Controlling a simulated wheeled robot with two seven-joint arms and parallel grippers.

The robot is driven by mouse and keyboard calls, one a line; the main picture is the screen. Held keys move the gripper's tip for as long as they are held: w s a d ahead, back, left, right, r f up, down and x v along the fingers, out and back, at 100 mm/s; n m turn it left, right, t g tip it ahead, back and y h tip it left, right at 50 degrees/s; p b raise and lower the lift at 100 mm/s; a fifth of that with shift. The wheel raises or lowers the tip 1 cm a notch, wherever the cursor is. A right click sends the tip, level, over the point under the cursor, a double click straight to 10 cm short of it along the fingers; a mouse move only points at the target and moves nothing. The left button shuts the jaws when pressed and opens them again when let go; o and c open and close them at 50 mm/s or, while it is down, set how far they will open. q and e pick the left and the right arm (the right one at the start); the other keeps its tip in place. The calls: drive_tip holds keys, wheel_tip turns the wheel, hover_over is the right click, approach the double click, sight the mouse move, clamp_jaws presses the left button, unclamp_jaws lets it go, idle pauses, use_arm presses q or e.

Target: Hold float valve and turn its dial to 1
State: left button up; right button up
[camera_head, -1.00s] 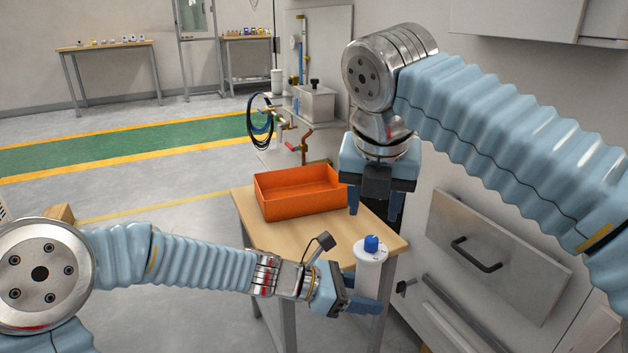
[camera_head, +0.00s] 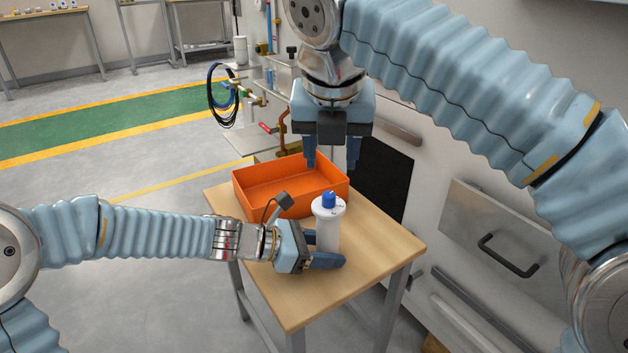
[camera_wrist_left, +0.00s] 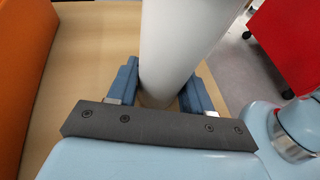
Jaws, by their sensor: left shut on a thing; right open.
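The float valve (camera_head: 327,228) is a white upright cylinder with a blue dial (camera_head: 329,199) on its top. It is over the small wooden table, in front of the orange bin. My left gripper (camera_head: 328,250) is shut around its lower body, one finger on each side; the white body (camera_wrist_left: 178,45) also shows between the fingers in the left wrist view. I cannot tell whether its base touches the table. My right gripper (camera_head: 332,160) is open and empty, pointing down above and slightly behind the dial, apart from it. The dial's markings are too small to read.
The orange bin (camera_head: 243,190) stands on the wooden table (camera_head: 375,262) behind the valve. The table's right front part is bare. A grey cabinet with a drawer handle (camera_head: 507,258) stands to the right. Hoses and pipes (camera_head: 224,92) are at the back.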

use_arm(q)
drive_tip(key=shift+w+a, duration=0.15)
use_arm(e)
wheel_tip(320, 180, down, 6)
drive_tip(key=s+g+y, duration=0.2)
drive_tip(key=g, duration=0.1)
drive_tip(key=m+t+y, duration=0.6)
drive_tip(key=m+y, duration=0.8)
drive_tip(key=m, duration=0.9)
approach(327, 193)
drive_tip(key=shift+y, duration=0.3)
drive_tip(key=x, duration=0.9)
drive_tip(key=shift+w+a+f, duration=0.2)
drive_tip(key=shift+w+f, duration=0.1)
drive_tip(key=shift+f, duration=0.1)
drive_tip(key=shift+w+a+n+g+y, duration=0.2)
drive_tip(key=shift+n+g+y, duration=0.1)
drive_tip(key=shift+n+g, duration=0.35)
drive_tip(key=shift+s+n+g, duration=0.2)
drive_tip(key=shift+n+g, duration=0.35)
drive_tip(key=shift+g, duration=0.4)
